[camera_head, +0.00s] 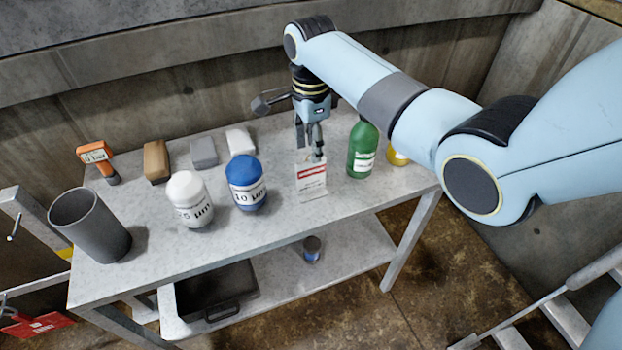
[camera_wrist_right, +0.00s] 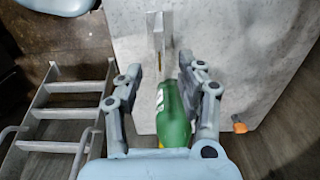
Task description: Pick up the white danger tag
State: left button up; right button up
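The white danger tag (camera_head: 311,187) stands upright on the grey table, with a red band and small print on its face. My right gripper (camera_head: 310,149) points down just above the tag, and one fingertip overlaps its top edge in the head view. In the right wrist view my right gripper (camera_wrist_right: 161,68) has its fingers spread apart. The tag shows edge-on there as a thin pale plate (camera_wrist_right: 158,32), ahead of the gap between the fingertips. No grip on it shows. My left gripper is in neither view.
A green bottle (camera_head: 361,152) stands close to the right of the tag, a yellow item (camera_head: 398,158) beyond it. A blue-lidded jar (camera_head: 246,182) and a white jar (camera_head: 189,199) stand to the left. Small blocks (camera_head: 204,152) line the back. The table front (camera_head: 270,222) is clear.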

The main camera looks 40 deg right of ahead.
aim_at(311, 177)
notch_tip(311, 177, down, 6)
jog(key=shift+r, duration=0.1)
grip_shut()
dwell(0.4)
